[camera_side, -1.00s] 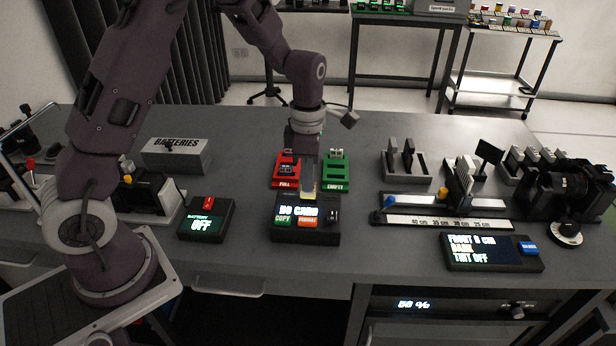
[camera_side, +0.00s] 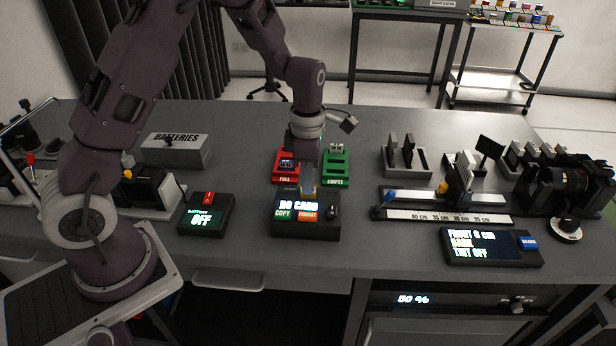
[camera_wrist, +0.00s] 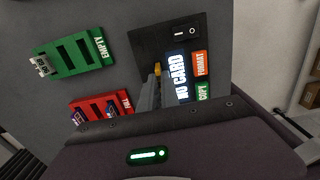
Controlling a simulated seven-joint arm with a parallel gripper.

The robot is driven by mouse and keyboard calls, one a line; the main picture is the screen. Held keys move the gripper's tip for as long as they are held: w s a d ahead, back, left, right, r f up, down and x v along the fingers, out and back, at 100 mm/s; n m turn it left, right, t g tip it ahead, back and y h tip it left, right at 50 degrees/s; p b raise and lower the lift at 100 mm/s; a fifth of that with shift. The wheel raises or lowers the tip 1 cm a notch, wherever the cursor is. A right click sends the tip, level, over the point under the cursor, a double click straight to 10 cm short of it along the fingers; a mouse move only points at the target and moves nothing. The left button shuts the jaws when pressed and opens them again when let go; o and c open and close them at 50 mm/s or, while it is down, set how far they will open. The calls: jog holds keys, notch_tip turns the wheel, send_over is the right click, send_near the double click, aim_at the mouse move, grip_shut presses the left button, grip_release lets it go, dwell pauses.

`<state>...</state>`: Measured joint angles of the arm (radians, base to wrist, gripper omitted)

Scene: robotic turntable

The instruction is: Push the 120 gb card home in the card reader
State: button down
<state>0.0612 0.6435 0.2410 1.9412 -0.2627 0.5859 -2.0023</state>
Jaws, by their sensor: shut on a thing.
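The card reader (camera_side: 318,233) is a black box at the middle front of the bench. Its display reads NO CARD, and it also shows in the wrist view (camera_wrist: 150,40). My gripper (camera_side: 308,184) points down at the reader's back part, with its fingers shut. In the wrist view the fingers (camera_wrist: 150,95) reach the reader beside the display. A small yellow piece (camera_wrist: 157,69) shows at their tips, apparently part of the held card. The rest of the card is hidden, its label cannot be read, and its depth in the slot cannot be told.
Right behind the reader stand a red FULL rack (camera_side: 280,177) and a green EMPTY rack (camera_side: 336,177). A battery box (camera_side: 207,229) is to the left. A ruler rail (camera_side: 450,219) and a camera (camera_side: 570,185) are to the right.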

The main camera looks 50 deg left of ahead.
jog(key=shift+f, duration=0.65)
jog(key=c, duration=1.5)
grip_release()
notch_tip(320, 180, up, 7)
jog(key=shift+r, duration=0.1)
